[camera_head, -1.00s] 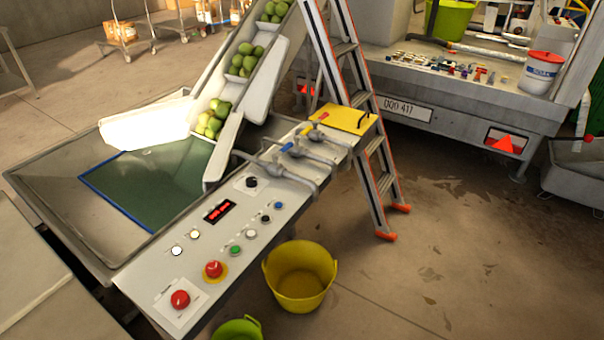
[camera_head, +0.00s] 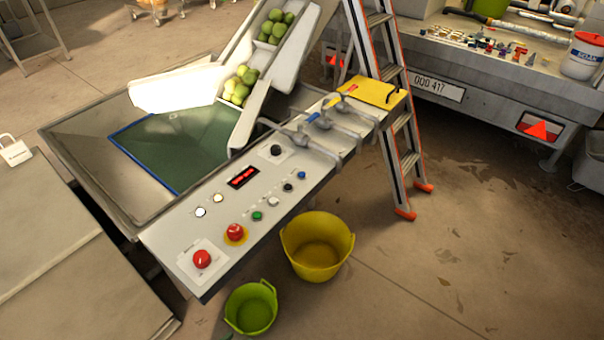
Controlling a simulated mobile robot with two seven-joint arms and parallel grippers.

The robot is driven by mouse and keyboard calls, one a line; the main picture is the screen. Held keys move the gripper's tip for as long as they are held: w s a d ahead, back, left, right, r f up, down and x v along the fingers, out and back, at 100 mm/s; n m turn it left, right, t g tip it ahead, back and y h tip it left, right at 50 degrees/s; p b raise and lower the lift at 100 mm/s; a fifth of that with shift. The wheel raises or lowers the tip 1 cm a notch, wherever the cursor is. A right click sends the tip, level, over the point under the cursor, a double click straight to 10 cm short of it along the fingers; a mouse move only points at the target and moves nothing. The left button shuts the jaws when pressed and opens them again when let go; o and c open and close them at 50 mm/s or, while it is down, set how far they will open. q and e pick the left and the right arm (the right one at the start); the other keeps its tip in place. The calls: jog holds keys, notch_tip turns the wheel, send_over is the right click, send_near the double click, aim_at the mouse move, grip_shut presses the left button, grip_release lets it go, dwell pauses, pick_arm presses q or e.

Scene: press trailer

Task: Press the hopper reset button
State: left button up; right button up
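The control panel (camera_head: 222,225) is a long pale console running from lower left to upper right. It carries two red mushroom buttons, one on a white plate (camera_head: 202,259) and one on a yellow disc (camera_head: 235,232). Near them are a green button (camera_head: 257,216), a white button (camera_head: 273,202), a black one (camera_head: 288,188), a blue one (camera_head: 302,175) and a black knob (camera_head: 276,150). Two pale round buttons (camera_head: 201,212) sit beside a red display (camera_head: 242,177). The labels are too small to read, so I cannot tell which is the hopper reset. Neither gripper is in view.
A hopper with a green mat (camera_head: 175,150) lies behind the panel, fed by a fruit conveyor (camera_head: 285,55). A yellow bucket (camera_head: 317,247) and a green bucket (camera_head: 251,308) stand before the panel. A ladder (camera_head: 390,90) rises at its far end. Floor at right is clear.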

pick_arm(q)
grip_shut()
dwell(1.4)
